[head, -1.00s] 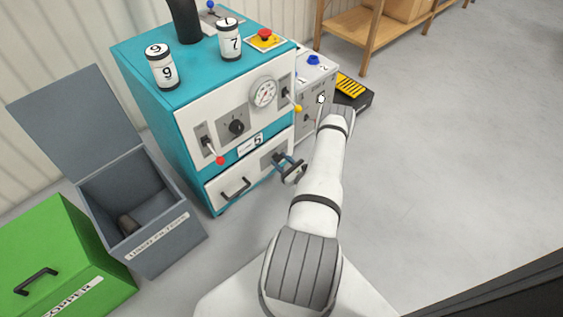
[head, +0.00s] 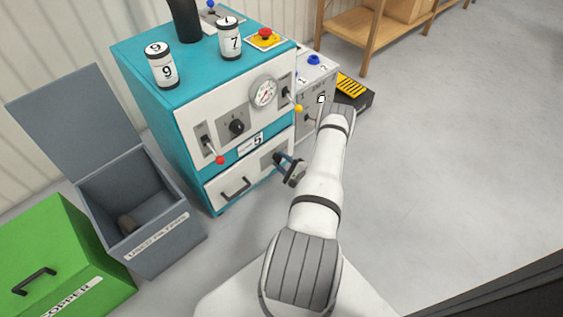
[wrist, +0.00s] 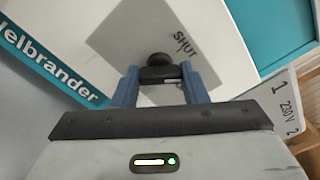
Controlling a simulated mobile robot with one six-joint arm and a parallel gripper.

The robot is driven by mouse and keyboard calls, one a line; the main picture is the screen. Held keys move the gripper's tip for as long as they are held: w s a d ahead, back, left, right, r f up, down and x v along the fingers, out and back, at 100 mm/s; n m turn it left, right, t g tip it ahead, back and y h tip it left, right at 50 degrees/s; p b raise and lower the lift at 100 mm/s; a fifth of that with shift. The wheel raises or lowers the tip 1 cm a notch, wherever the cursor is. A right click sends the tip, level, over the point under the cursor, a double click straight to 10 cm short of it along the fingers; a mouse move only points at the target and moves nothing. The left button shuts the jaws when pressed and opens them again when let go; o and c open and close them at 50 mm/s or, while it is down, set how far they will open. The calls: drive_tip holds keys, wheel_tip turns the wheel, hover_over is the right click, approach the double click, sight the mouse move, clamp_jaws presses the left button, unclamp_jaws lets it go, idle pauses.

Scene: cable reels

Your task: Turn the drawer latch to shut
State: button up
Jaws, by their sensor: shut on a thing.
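The drawer latch (wrist: 160,74) is a dark handle with a round hub on a grey plate marked SHUT in the wrist view. My gripper (wrist: 160,83) has its two blue fingers closed on the latch handle from both sides. The word SHUT stands up and to the right of the hub. In the head view my gripper (head: 284,162) is at the right of the white drawer front (head: 232,187). The latch itself is mostly hidden there behind the fingers. The drawer looks flush with the teal cabinet (head: 190,160).
A grey open bin (head: 165,245) and a green copper box (head: 55,235) stand left of the cabinet. A red-tipped lever (head: 219,159) and a yellow-tipped lever (head: 298,107) stick out above the drawer.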

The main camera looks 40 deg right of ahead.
drive_tip(key=n, duration=0.6)
drive_tip(key=shift+n, duration=0.4)
idle(0.4)
drive_tip(key=o, duration=1)
drive_tip(key=shift+c, duration=0.2)
drive_tip(key=s+p, duration=0.2)
drive_tip(key=s, duration=0.6)
drive_tip(key=shift+d, duration=0.3)
